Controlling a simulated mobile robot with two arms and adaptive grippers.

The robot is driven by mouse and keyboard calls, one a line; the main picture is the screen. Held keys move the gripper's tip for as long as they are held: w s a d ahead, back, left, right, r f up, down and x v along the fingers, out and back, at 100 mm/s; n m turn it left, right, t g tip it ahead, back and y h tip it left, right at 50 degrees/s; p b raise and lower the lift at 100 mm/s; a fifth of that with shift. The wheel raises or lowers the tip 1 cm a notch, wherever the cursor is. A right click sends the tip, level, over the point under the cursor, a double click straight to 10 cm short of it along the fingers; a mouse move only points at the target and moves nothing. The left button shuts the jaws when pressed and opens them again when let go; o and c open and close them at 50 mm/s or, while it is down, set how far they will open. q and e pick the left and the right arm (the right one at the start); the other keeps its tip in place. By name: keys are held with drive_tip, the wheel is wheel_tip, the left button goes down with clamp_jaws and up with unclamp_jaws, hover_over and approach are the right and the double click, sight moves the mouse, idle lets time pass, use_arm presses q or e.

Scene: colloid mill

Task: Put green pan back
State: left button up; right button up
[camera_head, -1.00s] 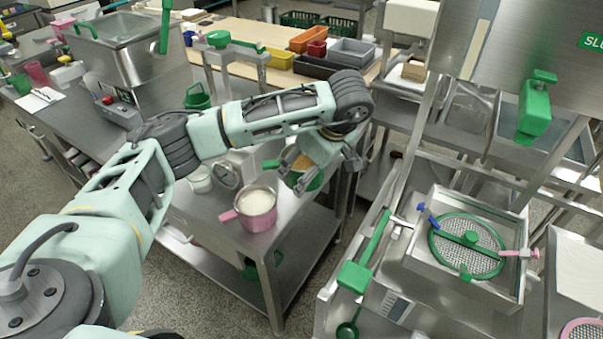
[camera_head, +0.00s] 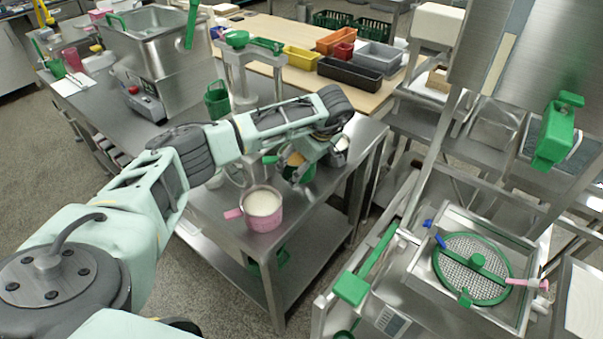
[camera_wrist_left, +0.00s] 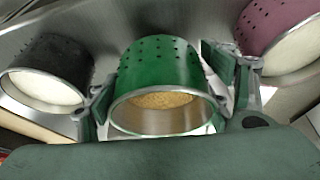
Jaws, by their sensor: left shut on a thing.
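The green pan (camera_head: 302,174) is on the metal table, partly hidden behind my left gripper (camera_head: 299,168). In the left wrist view the green pan (camera_wrist_left: 160,82) has a perforated green outside, a steel rim and tan grainy contents. My left gripper (camera_wrist_left: 166,112) has one finger on each side of it and is shut on it. Whether the pan touches the table is hard to tell. My right gripper is not in view.
A pink pan (camera_head: 263,209) with white contents stands at the table's front edge. A dark pan (camera_wrist_left: 48,75) with white contents stands on the pan's other side. A green-rimmed sieve (camera_head: 471,268) sits in a steel frame at the right.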

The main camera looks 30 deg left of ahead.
use_arm(q)
drive_tip(key=shift+f, duration=0.35)
wheel_tip(320, 180, down, 3)
drive_tip(key=shift+f+p, duration=0.1)
drive_tip(key=shift+p, duration=0.4)
drive_tip(key=shift+f, duration=0.2)
drive_tip(key=o, duration=1.5)
